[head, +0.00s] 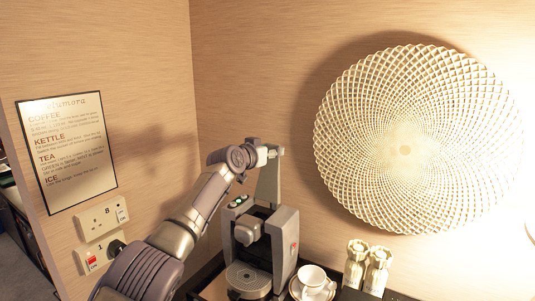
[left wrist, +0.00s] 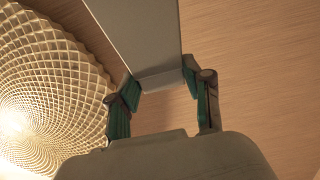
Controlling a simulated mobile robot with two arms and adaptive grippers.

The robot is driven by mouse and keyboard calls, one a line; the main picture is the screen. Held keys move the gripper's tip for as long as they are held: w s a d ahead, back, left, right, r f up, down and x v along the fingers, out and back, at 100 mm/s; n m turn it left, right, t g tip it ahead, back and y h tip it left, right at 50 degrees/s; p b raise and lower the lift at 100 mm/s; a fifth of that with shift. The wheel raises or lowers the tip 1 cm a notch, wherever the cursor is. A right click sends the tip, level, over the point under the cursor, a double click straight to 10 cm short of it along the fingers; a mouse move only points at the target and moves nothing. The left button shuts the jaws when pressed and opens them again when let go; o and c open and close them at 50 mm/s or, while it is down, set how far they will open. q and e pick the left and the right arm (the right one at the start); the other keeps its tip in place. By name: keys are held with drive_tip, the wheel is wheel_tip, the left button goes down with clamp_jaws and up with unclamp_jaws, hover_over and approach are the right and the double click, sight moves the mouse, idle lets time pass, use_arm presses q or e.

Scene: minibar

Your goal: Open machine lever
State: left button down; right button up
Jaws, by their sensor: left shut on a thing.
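The coffee machine (head: 278,245) is a grey and black unit on the counter in the head view. Its grey lever (head: 269,183) stands raised above the machine's top. My left gripper (head: 272,151) is at the upper end of the lever, with its arm coming in from the lower left. In the left wrist view, the lever (left wrist: 140,35) is a flat pale bar between the green-padded fingers of my left gripper (left wrist: 160,82), which is shut on it. My right gripper does not show in either view.
A white cup (head: 313,277) on a saucer stands right of the machine, beside two gold-topped containers (head: 355,263). A round woven disc (head: 415,140) hangs on the wall behind. A framed sign (head: 68,150) and sockets (head: 102,220) are on the left wall.

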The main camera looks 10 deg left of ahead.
use_arm(q)
drive_tip(key=shift+w+r, duration=0.25)
drive_tip(key=shift+r, duration=0.5)
drive_tip(key=shift+d+r, duration=0.1)
drive_tip(key=shift+r, duration=0.05)
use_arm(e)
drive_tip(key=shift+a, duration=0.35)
use_arm(q)
drive_tip(key=c, duration=0.8)
unclamp_jaws()
drive_tip(key=shift+o, duration=1.2)
drive_tip(key=shift+w+d+f, duration=0.1)
drive_tip(key=shift+w+f, duration=0.1)
drive_tip(key=shift+f, duration=0.05)
drive_tip(key=shift+o, duration=0.4)
drive_tip(key=shift+w+d+f, duration=0.15)
drive_tip(key=shift+w+f, duration=0.05)
drive_tip(key=shift+f, duration=0.1)
drive_tip(key=shift+s, duration=0.1)
drive_tip(key=shift+s+a+r, duration=0.15)
drive_tip(key=shift+s+a, duration=0.5)
drive_tip(key=v, duration=1)
drive_tip(key=shift+s, duration=0.2)
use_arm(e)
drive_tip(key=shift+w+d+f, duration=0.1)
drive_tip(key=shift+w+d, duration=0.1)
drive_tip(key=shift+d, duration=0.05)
